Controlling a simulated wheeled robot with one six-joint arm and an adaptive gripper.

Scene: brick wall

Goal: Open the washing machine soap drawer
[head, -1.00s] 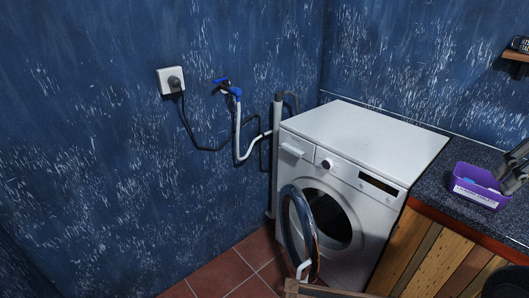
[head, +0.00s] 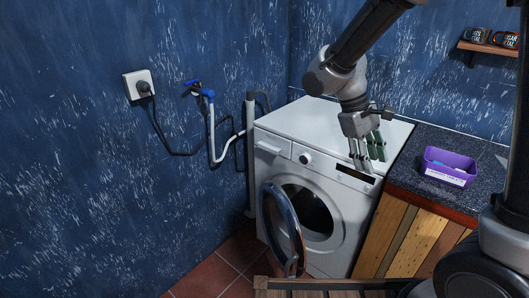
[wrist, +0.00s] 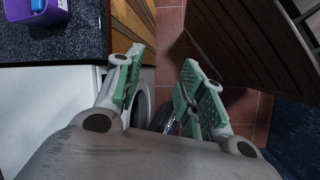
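The white washing machine (head: 330,120) stands against the blue wall, its round door (head: 283,228) swung open. Its soap drawer (head: 271,147) is at the upper left of the front panel and looks shut, with the round knob (head: 305,158) to its right. My gripper (head: 368,162) is in front of the panel's right side, by the dark display (head: 355,175), right of the drawer. In the wrist view my gripper (wrist: 165,90) points downward with its green-padded fingers apart and nothing between them. The machine's top (wrist: 45,115) shows at the left there; the drawer is not visible in that view.
A purple box (head: 449,166) sits on the dark counter (head: 410,170) right of the machine. A wooden slatted surface (head: 330,288) lies in front at the bottom. Hoses (head: 213,130) run along the left wall.

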